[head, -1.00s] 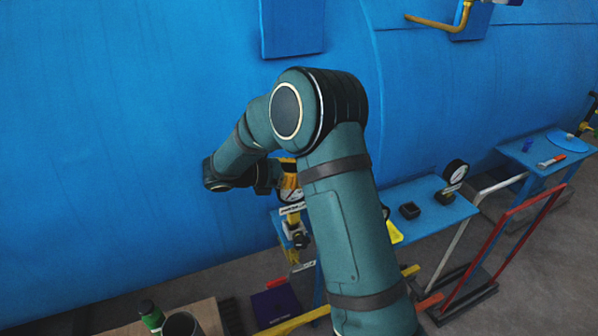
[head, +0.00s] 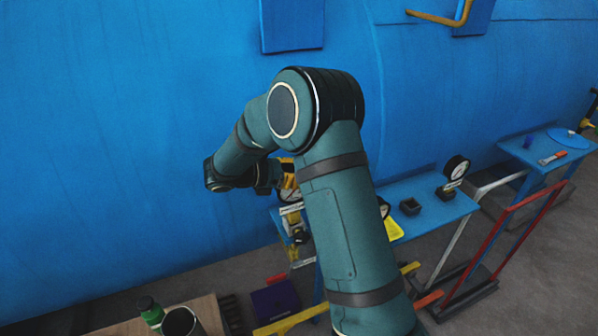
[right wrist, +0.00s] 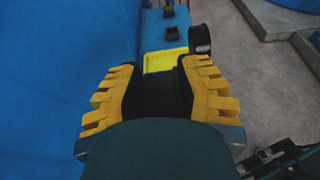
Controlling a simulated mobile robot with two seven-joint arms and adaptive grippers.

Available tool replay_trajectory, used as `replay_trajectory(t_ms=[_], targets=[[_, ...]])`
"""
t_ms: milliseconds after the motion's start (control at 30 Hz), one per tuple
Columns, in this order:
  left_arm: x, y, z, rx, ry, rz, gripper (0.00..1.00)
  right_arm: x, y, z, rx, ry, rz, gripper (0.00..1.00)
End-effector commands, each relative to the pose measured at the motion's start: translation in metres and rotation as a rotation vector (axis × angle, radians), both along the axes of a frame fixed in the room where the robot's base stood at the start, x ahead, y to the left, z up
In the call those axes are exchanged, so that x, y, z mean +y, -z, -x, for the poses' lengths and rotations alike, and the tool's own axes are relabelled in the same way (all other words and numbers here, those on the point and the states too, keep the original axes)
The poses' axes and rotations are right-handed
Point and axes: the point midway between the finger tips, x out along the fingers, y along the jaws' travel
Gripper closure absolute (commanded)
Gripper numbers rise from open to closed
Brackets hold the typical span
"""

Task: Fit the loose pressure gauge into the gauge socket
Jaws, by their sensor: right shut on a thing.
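My right gripper (head: 288,178) is at the left end of the blue bench (head: 432,222), close to the blue vessel wall. Its yellow fingers show in the right wrist view (right wrist: 162,92), shut on a dark body. This looks like the loose pressure gauge (head: 291,196), whose pale dial shows just under the fingers in the head view. A pale label and a yellow fitting with a black knob (head: 300,237) are right below it. I cannot tell whether the gauge touches them. The gauge socket is not clearly visible; the gripper and arm cover that area. My left gripper is not in view.
On the bench are a yellow pad (head: 393,230), another gauge (head: 383,208) partly behind my arm, an empty black square holder (head: 410,206) and a standing gauge (head: 456,168). A red rail (head: 510,235) stands to the right. A green-capped bottle (head: 150,312) is at lower left.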

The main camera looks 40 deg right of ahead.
Motion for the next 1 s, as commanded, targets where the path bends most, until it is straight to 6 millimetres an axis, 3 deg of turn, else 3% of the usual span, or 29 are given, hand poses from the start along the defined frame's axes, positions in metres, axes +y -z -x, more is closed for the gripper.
replay_trajectory(t_ms=[1000], targets=[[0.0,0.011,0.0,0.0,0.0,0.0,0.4,0.0,0.022,0.0,-0.001,0.0,0.001,1.0]])
